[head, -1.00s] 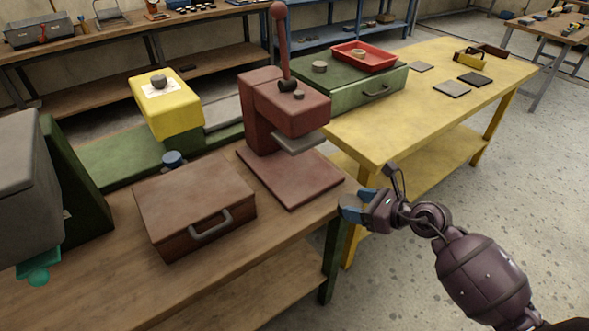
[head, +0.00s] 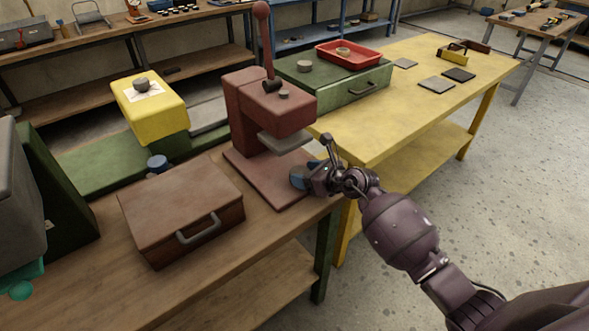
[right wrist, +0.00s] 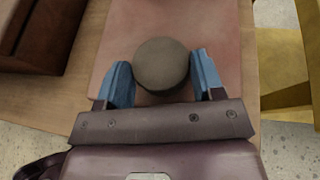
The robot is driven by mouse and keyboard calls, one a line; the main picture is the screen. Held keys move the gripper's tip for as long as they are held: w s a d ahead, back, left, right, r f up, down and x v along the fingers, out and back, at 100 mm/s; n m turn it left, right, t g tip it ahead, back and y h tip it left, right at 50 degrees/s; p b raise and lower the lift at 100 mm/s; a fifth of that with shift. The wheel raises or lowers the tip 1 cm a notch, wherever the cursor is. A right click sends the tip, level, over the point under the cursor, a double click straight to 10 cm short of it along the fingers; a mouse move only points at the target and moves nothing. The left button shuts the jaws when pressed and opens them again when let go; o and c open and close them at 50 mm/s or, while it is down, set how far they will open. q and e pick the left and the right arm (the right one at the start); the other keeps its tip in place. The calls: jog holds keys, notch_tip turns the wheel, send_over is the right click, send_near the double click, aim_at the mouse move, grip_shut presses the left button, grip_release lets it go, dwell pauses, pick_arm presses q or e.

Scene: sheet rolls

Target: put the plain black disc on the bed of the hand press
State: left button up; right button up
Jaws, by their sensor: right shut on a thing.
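The hand press (head: 258,108) is red-brown, with an upright lever and a flat bed (head: 262,182) at its foot. My right gripper (head: 299,177) has blue fingers and is at the right front part of the bed. In the right wrist view my right gripper (right wrist: 163,82) is shut on a plain dark disc (right wrist: 162,62), with a finger on each side. The bed (right wrist: 120,40) lies beneath the disc; I cannot tell if they touch. The disc is hardly visible in the head view.
A brown case (head: 180,208) with a handle stands left of the press. The press head and its grey plate (head: 284,143) overhang the rear of the bed. A yellow table (head: 390,125) at right carries a green box (head: 335,90) and a red tray (head: 368,60).

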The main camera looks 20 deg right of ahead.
aim_at(296, 170)
jog(key=w+a, duration=0.2)
jog(key=w, duration=0.1)
jog(key=shift+w, duration=0.1)
jog(key=shift+w+a+f+b, duration=0.15)
jog(key=shift+f+b, duration=0.15)
jog(key=shift+b, duration=0.05)
jog(key=shift+f, duration=0.15)
jog(key=o, duration=0.9)
jog(key=shift+o, duration=0.2)
